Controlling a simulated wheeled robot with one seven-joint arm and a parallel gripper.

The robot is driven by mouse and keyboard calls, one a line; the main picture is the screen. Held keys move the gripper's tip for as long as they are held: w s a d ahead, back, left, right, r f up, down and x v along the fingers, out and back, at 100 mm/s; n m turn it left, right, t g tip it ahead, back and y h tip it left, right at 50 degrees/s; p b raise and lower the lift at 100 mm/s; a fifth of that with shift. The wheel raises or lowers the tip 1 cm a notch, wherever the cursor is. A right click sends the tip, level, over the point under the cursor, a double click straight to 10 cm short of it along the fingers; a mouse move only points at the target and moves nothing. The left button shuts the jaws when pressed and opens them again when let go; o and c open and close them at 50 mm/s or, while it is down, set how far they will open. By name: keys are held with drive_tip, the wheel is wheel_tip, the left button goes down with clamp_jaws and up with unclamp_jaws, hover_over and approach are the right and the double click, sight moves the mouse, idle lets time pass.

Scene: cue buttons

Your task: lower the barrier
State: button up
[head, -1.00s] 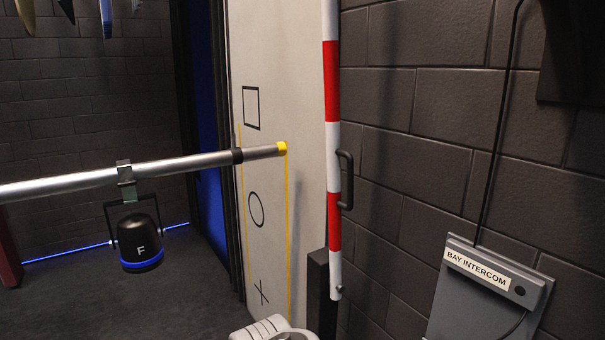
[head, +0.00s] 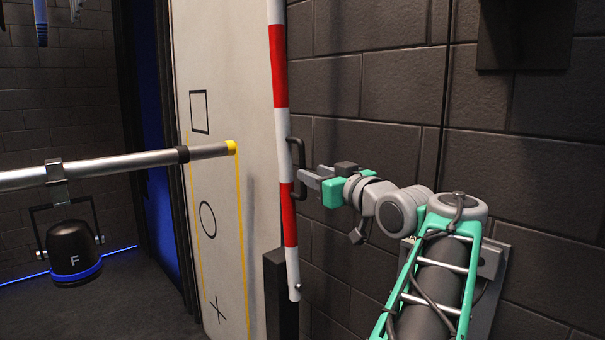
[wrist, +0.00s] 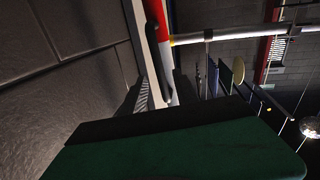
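The barrier is a red and white striped pole (head: 281,120), standing upright beside the brick wall. A black handle (head: 299,150) sticks out from its right side. In the wrist view the striped pole (wrist: 156,22) and the dark handle (wrist: 158,72) show at the top middle. My gripper (head: 308,176) is at the lower part of the handle, coming from the right. In the wrist view its fingers (wrist: 160,95) look apart, with the handle running down between them. I cannot tell whether either finger touches the handle.
A metal bar (head: 110,165) with a yellow tip crosses at the left, and a black lamp marked F (head: 75,250) hangs from it. A pale panel (head: 222,90) with square, circle and cross marks stands behind. A dark post (head: 281,300) is below the pole. The brick wall (head: 385,140) is close behind my arm.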

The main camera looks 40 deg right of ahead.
sight(302, 195)
drive_tip(key=w, duration=0.4)
drive_tip(key=w+d+p, duration=0.1)
drive_tip(key=shift+w, duration=0.4)
clamp_jaws()
drive_tip(key=shift+f, duration=0.1)
idle(0.8)
